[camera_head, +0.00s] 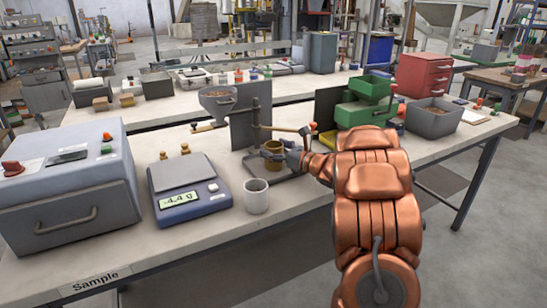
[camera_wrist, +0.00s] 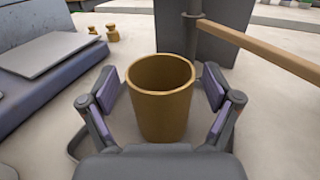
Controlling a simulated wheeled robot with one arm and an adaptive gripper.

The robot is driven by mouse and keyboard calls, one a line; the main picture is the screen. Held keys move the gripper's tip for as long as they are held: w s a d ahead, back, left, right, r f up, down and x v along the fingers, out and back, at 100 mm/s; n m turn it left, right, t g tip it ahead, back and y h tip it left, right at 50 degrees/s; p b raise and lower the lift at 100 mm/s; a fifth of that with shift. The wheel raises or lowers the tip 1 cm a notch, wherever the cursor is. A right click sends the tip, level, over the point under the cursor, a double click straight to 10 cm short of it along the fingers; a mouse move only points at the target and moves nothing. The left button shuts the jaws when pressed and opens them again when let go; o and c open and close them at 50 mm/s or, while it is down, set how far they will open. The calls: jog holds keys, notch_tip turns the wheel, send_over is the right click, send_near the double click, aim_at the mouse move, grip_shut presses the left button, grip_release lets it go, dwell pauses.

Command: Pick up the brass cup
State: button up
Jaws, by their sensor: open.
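The brass cup (camera_wrist: 160,112) stands upright, with its open mouth facing up, between the two fingers of my gripper (camera_wrist: 160,96) in the wrist view. The fingers are open, with a gap visible on each side of the cup's rim. In the head view the brass cup (camera_head: 273,150) sits on a dark tray (camera_head: 283,173) by an upright stand, partly hidden by my gripper (camera_head: 285,152). My copper-coloured arm reaches in from the right.
A stand post (camera_head: 256,125) with a wooden bar (camera_wrist: 265,50) rises close behind the cup. A pale cup (camera_head: 256,198) and a scale (camera_head: 187,187) reading -4.4 g stand to the left. Green bins (camera_head: 365,108) and a grey bin (camera_head: 433,120) stand to the right.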

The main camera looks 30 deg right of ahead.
jog(key=shift+w, duration=0.2)
jog(key=c, duration=1.3)
jog(key=shift+r, duration=0.1)
